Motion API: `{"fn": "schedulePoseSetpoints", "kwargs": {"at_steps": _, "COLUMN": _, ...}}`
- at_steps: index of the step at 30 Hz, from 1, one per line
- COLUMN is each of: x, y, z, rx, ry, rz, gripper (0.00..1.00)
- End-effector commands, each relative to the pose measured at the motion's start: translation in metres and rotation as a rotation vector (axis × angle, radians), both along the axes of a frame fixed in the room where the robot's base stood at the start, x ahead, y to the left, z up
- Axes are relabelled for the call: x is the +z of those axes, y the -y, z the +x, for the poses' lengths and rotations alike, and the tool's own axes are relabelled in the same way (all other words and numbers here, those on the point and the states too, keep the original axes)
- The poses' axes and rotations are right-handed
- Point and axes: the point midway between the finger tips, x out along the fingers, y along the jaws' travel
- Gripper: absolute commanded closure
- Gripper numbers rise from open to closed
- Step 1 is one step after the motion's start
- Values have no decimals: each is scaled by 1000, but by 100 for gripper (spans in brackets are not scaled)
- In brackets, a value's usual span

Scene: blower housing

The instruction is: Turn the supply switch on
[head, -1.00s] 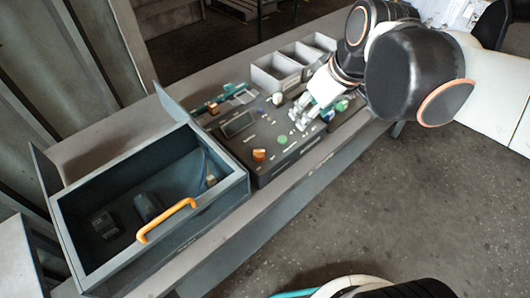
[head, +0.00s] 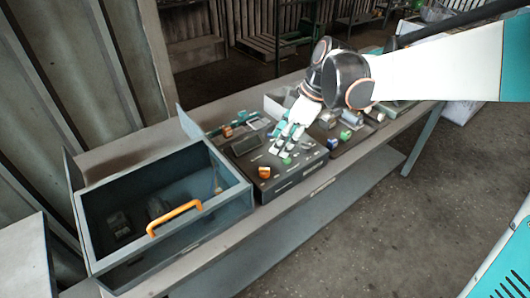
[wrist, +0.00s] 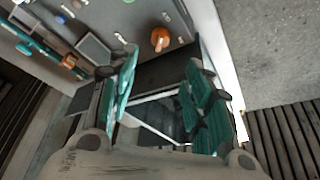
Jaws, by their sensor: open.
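A dark control panel box (head: 290,180) sits on the bench and carries a small screen (head: 247,145) and several small controls. An orange knob (head: 264,172) stands at its front left corner. It also shows in the wrist view (wrist: 160,39), beyond and between my fingertips. Labels are too small to read, so I cannot tell which control is the supply switch. My gripper (head: 285,143) is open and empty above the panel, to the right of the orange knob. Its spread teal-padded fingers show in the wrist view (wrist: 163,62). My fingers hide part of the panel in the head view.
An open grey drawer box (head: 90,215) with an orange handle (head: 174,217) stands left of the panel, with dark items inside. Grey bins (head: 276,104) stand behind the panel, and several small parts lie to its right. The floor (head: 400,240) in front is clear.

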Motion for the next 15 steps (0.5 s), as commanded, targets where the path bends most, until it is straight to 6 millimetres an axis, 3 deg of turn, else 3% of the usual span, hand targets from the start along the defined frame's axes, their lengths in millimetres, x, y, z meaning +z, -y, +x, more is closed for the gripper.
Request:
{"fn": "schedulePoseSetpoints", "kwargs": {"at_steps": 9, "x": -61, "y": -23, "z": 5, "rx": 0, "ry": 1, "rz": -1, "gripper": 55}}
{"fn": "schedulePoseSetpoints", "kwargs": {"at_steps": 15, "x": -91, "y": -36, "z": 7, "rx": -1, "ry": 0, "rz": -1, "gripper": 55}}
